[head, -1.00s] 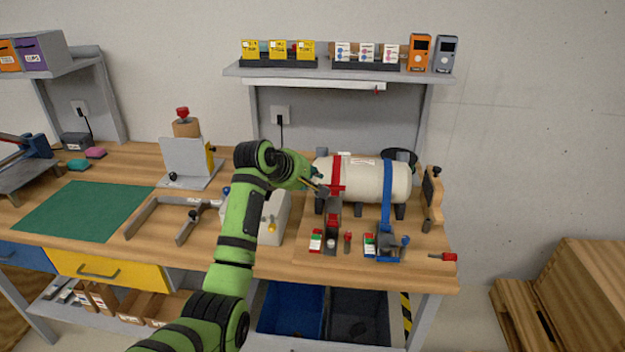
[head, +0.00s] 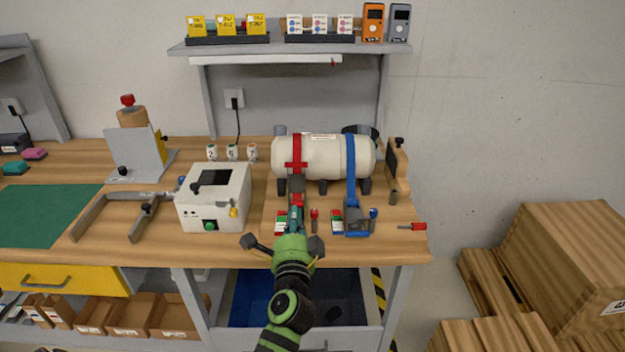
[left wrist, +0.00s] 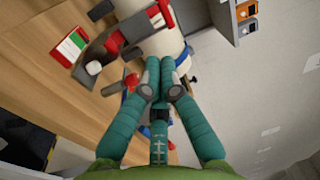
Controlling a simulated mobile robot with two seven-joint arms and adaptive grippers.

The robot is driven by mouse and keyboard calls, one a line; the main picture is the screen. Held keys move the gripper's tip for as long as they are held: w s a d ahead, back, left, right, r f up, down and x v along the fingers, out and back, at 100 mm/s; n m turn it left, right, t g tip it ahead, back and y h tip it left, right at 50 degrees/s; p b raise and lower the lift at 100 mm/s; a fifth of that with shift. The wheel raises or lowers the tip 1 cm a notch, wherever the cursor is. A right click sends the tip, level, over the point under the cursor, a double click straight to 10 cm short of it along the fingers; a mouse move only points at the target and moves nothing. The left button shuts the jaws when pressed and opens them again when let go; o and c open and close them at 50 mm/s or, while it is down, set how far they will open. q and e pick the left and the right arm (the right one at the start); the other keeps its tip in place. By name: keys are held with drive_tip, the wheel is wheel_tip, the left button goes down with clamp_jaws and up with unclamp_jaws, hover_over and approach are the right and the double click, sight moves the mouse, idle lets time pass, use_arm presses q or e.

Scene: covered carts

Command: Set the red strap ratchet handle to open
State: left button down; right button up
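The red strap (head: 297,155) runs over a cream tank (head: 325,157) and down to its dark grey ratchet (head: 297,186). My left gripper (head: 295,212) is in front of this ratchet and hides its lower part. In the left wrist view the ratchet (left wrist: 106,42), with red parts, lies up and left of my teal fingers (left wrist: 161,78). The fingertips are drawn together, with nothing visible between them. They look apart from the ratchet. A small red-knobbed lever (head: 315,213) stands right of the gripper; it also shows in the left wrist view (left wrist: 131,82). My right gripper is out of view.
A blue strap (head: 351,165) with its own ratchet (head: 356,217) is on the right. Red-green-white labels (head: 281,227) lie near both ratchets. A white box (head: 213,200) stands to the left. A red-handled tool (head: 412,226) lies at the right edge.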

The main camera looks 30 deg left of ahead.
use_arm(q)
drive_tip(key=p, duration=0.2)
approach(296, 176)
drive_tip(key=w+a+r, duration=0.3)
drive_tip(key=w, duration=0.1)
drive_tip(key=shift+w+a+r+m, duration=0.1)
drive_tip(key=shift+w+m, duration=0.05)
drive_tip(key=shift+w, duration=0.2)
drive_tip(key=shift+w+a+r+m, duration=0.1)
drive_tip(key=shift+w+m, duration=0.05)
drive_tip(key=shift+w, duration=0.2)
